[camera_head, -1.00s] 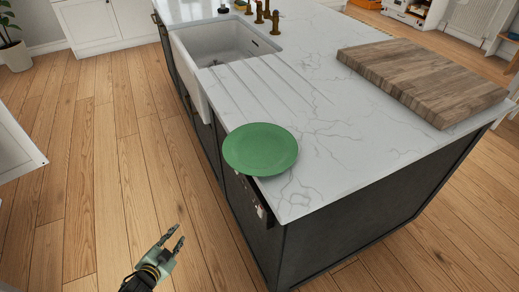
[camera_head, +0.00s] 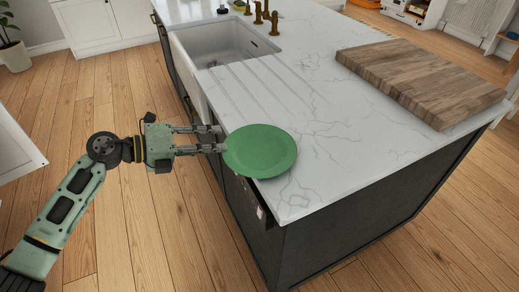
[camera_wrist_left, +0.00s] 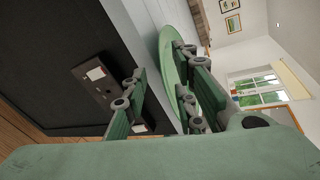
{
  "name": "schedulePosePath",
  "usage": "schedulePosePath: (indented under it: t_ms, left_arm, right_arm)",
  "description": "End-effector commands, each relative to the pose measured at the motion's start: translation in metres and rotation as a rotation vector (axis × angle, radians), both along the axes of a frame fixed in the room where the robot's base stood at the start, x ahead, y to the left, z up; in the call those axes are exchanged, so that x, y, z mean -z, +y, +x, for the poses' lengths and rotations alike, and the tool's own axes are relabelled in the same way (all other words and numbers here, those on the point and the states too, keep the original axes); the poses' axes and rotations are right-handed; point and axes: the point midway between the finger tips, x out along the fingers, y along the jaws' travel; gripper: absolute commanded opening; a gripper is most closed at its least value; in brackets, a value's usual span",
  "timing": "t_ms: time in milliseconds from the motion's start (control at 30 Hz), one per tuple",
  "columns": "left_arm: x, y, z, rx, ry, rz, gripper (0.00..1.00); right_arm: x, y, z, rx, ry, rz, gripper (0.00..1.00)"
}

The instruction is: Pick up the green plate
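The green plate (camera_head: 260,151) lies flat on the white marble countertop at the near left corner of the island, with its left rim overhanging the edge. My left gripper (camera_head: 222,139) is at the plate's left rim, its fingers pointing right towards it. In the left wrist view the fingers (camera_wrist_left: 160,95) are spread apart, and the plate (camera_wrist_left: 170,60) shows edge-on between and behind them. I cannot tell whether a finger touches the plate. My right gripper is in neither view.
A white sink (camera_head: 222,48) is set into the island beyond the plate. A thick wooden board (camera_head: 420,78) lies on the right of the countertop (camera_head: 330,135). The island's dark side has a socket (camera_wrist_left: 98,78) below the plate.

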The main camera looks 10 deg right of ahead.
Motion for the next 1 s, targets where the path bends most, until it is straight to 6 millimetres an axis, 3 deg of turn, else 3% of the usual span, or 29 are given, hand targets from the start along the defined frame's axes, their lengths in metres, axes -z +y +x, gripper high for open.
schedulePosePath:
  t_ms: [200, 500, 800, 1000]
  left_arm:
    - [0.008, -0.031, 0.008, 0.0, 0.002, -0.003, 0.26]
    - [0.011, -0.037, 0.01, -0.001, 0.001, -0.002, 0.26]
    - [0.011, -0.036, 0.01, -0.001, 0.001, -0.002, 0.01]
    - [0.012, -0.036, 0.01, -0.001, 0.001, -0.002, 0.0]
  right_arm:
    - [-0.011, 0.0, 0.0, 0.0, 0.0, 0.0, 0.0]
    - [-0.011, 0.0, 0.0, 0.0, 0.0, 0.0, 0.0]
    - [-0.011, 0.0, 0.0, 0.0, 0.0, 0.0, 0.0]
    - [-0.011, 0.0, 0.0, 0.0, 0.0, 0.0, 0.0]
